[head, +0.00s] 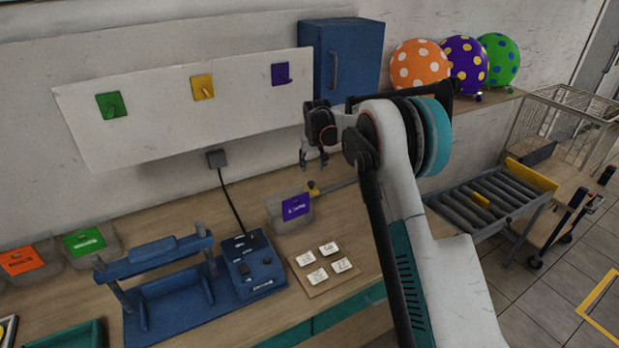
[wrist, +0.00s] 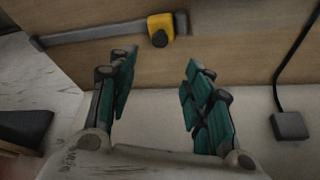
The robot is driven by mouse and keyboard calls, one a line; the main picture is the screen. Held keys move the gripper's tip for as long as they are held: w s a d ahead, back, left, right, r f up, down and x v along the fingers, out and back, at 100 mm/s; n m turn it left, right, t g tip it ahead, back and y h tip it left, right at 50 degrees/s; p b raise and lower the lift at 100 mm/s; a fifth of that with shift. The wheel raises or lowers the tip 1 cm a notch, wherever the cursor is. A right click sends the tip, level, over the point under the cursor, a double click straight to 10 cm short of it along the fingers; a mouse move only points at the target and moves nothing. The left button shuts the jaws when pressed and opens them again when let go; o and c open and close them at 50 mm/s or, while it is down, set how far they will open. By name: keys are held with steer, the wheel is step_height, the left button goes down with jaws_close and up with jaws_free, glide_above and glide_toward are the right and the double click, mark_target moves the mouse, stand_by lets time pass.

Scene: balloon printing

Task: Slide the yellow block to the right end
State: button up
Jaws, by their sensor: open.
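A yellow block (head: 313,188) sits on a grey rail (head: 341,184) on the wooden table, at the rail's left end in the head view. In the wrist view the yellow block (wrist: 160,30) is at the top centre, near the right end of the rail (wrist: 95,34) as that picture shows it. My gripper (head: 314,160) is above the block in the head view. In the wrist view its teal fingers (wrist: 158,68) are apart with nothing between them, and the block lies beyond the fingertips, untouched.
A clear bin with a purple label (head: 295,207) stands just left of the block. A blue control box (head: 252,265) and tiles on a board (head: 324,266) are in front. A blue cabinet (head: 341,60) is behind. A roller conveyor (head: 500,205) with a small yellow piece is at right.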

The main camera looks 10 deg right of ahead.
mark_target(311, 183)
steer(key=b+x, duration=0.1)
steer(key=x, duration=1.2)
steer(key=shift+s+f+b, duration=0.1)
steer(key=shift+b, duration=0.25)
jaws_close()
